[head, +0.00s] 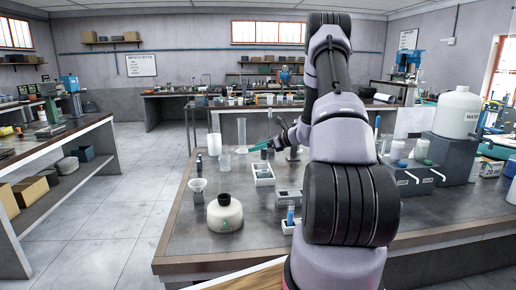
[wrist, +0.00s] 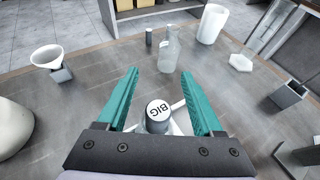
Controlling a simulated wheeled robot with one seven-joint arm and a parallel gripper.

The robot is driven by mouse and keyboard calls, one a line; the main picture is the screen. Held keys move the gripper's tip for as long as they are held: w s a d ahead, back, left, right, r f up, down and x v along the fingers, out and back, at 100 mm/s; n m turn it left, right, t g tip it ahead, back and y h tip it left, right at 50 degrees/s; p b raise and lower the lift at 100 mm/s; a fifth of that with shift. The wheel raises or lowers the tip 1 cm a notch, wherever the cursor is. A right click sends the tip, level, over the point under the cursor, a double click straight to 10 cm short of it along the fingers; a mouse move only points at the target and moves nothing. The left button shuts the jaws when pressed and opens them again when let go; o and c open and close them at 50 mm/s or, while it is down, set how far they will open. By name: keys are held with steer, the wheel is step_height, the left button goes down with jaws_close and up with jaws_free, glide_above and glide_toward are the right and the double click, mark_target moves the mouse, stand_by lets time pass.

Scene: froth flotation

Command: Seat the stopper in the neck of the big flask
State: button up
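The stopper is a grey cylinder with a pale top marked "BIG" (wrist: 157,110), standing upright in the wrist view. My gripper (wrist: 157,82) is open, with one teal finger on each side of the stopper and gaps between. A pale holder shows around the stopper's lower part, mostly hidden by my gripper. In the head view my gripper (head: 261,146) is over the bench, and I cannot make out the stopper there. A clear flask (wrist: 170,52) with a small label stands upright beyond the fingertips; it also shows in the head view (head: 225,161). Its neck has no stopper visible.
A small dark cylinder (wrist: 149,37) and a white beaker (wrist: 212,24) stand near the flask. A white funnel (wrist: 46,57) in a stand is at left, a grey block holder (wrist: 288,93) at right. Bare bench lies between.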

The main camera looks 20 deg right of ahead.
stand_by(0.4)
step_height(320, 180, up, 7)
stand_by(0.4)
steer(key=s+a+r+n+g+h, duration=0.1)
steer(key=s+a+r+n+g, duration=0.4)
steer(key=s+a+r+n, duration=0.9)
steer(key=s+r+n+h, duration=0.2)
steer(key=s+n, duration=0.1)
steer(key=s, duration=0.5)
steer(key=s+a+r+n+t+h, duration=0.1)
steer(key=s+n+h, duration=0.1)
steer(key=s, duration=0.6)
steer(key=s+a+r+n+h, duration=0.1)
steer(key=s+r+n, duration=0.1)
steer(key=s+n, duration=0.3)
steer(key=s, duration=0.4)
steer(key=shift+a+r+t+h, duration=0.25)
steer(key=shift+r+t+h, duration=0.1)
steer(key=shift+t+h, duration=0.05)
